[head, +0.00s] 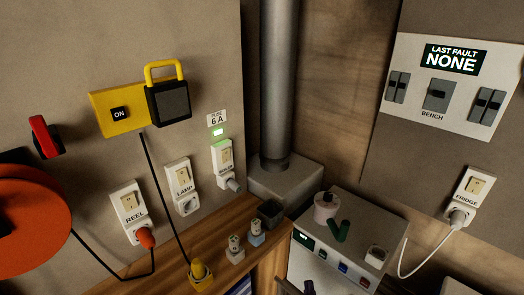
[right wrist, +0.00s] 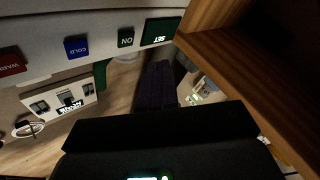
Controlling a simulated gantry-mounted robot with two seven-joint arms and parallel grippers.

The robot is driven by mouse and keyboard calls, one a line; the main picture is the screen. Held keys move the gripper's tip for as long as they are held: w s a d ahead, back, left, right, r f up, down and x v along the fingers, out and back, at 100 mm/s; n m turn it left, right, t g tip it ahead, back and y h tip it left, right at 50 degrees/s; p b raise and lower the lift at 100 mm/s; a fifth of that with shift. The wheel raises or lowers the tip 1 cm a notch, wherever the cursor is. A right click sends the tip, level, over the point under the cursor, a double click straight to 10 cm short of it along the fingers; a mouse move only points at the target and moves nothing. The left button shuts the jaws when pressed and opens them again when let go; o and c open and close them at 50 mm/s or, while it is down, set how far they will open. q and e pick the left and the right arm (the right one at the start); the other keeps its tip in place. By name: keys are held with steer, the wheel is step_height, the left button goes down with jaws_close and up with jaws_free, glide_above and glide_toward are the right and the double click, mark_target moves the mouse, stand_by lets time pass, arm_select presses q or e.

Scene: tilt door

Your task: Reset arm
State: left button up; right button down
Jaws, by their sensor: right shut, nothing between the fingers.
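My right gripper (head: 308,287) shows as a small dark purple tip at the bottom edge of the head view, in front of the white appliance. In the right wrist view its dark purple fingers (right wrist: 156,86) are together with nothing seen between them. They point past the appliance front (right wrist: 110,22), apart from its buttons as far as I can tell. My left gripper is not in view. Most of my right arm is out of the head view.
The white appliance (head: 379,227) carries a round jar (head: 326,206) and a green object (head: 339,231). A wooden shelf (head: 221,257) stands left of it and is close in the right wrist view (right wrist: 210,60). A breaker panel (head: 450,85) and fridge plug (head: 459,217) are at right.

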steer(key=s+d+r+m+g+y+p, duration=0.1)
steer(key=s+r+g+p, duration=0.2)
steer(key=s+g, duration=0.5)
steer(key=s+d+r+m+g+p, duration=0.1)
steer(key=s+d+r+g+p, duration=0.15)
steer(key=s, duration=1.05)
steer(key=s+d+r+g+y+p, duration=0.1)
steer(key=s+r+g+p, duration=0.15)
steer(key=s+g, duration=0.55)
step_height(320, 180, up, 38)
steer(key=s+t+p, duration=0.1)
steer(key=s+p, duration=0.1)
steer(key=p, duration=3.5)
steer(key=shift+s+a+r+m+p, duration=0.15)
steer(key=shift+s+m+p, duration=0.25)
steer(key=shift+t, duration=0.25)
